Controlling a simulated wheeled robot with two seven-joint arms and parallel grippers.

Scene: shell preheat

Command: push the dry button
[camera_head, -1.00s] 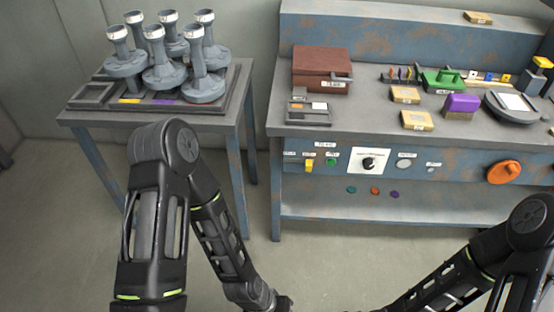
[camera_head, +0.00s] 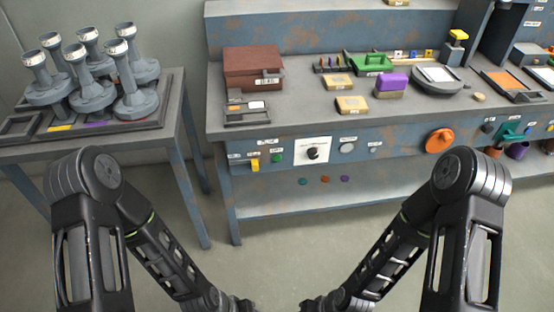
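The workbench front panel carries a row of controls with small labels too blurred to read, so I cannot tell which one is marked dry. They include a yellow switch (camera_head: 255,164), a green button (camera_head: 277,158), a black dial on a white plate (camera_head: 313,153), a round grey button (camera_head: 347,148) and a smaller grey button (camera_head: 374,150). An orange round handwheel (camera_head: 439,140) is farther right. My two arms reach down toward the bottom middle of the view.
A side table (camera_head: 178,108) at the left holds several grey funnel-shaped parts. On the bench top (camera_head: 300,110) are a brown box (camera_head: 254,67), a purple block (camera_head: 391,83) and a green fixture (camera_head: 373,63). Open floor lies in front of the bench.

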